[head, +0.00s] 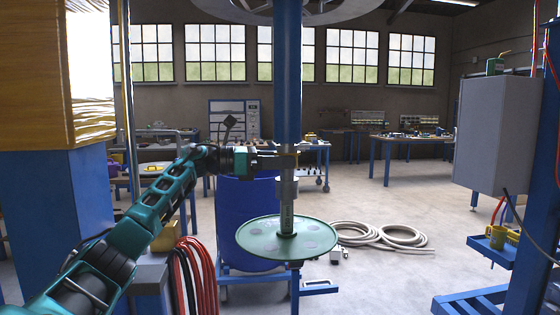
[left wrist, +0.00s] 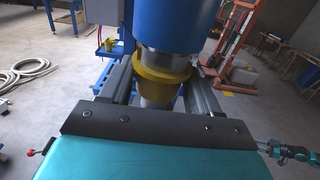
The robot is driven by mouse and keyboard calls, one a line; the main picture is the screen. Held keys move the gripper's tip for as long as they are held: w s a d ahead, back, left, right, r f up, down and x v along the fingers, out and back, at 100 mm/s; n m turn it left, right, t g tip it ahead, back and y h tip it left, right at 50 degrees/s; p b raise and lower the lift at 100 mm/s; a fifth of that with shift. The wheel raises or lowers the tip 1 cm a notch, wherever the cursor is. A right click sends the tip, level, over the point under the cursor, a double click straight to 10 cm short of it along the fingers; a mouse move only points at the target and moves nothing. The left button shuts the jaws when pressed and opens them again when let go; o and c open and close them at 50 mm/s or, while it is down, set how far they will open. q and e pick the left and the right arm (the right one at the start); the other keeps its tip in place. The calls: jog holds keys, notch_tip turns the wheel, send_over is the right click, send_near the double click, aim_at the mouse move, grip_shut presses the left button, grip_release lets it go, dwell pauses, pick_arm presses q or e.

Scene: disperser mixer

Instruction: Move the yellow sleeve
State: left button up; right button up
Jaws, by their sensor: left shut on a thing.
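The yellow sleeve (left wrist: 163,75) is a ring around the grey metal shaft, just under the blue column (left wrist: 160,22) in the left wrist view. My left gripper (left wrist: 162,88) has one dark finger on each side of the sleeve and is shut on it. In the head view my left gripper (head: 284,161) reaches in from the left to the shaft (head: 287,212), below the blue column (head: 287,70).
A wide green disc (head: 270,243) sits at the shaft's lower end, with a blue drum (head: 240,205) behind it. Pale coiled hose (head: 370,234) lies on the floor. A grey cabinet (head: 497,130) and a blue shelf with a yellow mug (head: 496,237) stand at right.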

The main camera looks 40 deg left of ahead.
pick_arm(q)
jog(key=shift+r, duration=0.3)
jog(key=o, duration=1.1)
jog(key=shift+o, duration=0.5)
jog(key=shift+s+a+f, duration=0.2)
jog(key=shift+s+a, duration=0.1)
jog(key=b+v, duration=0.4)
jog(key=v, duration=0.8)
jog(key=shift+s, duration=0.1)
jog(key=shift+d, duration=0.15)
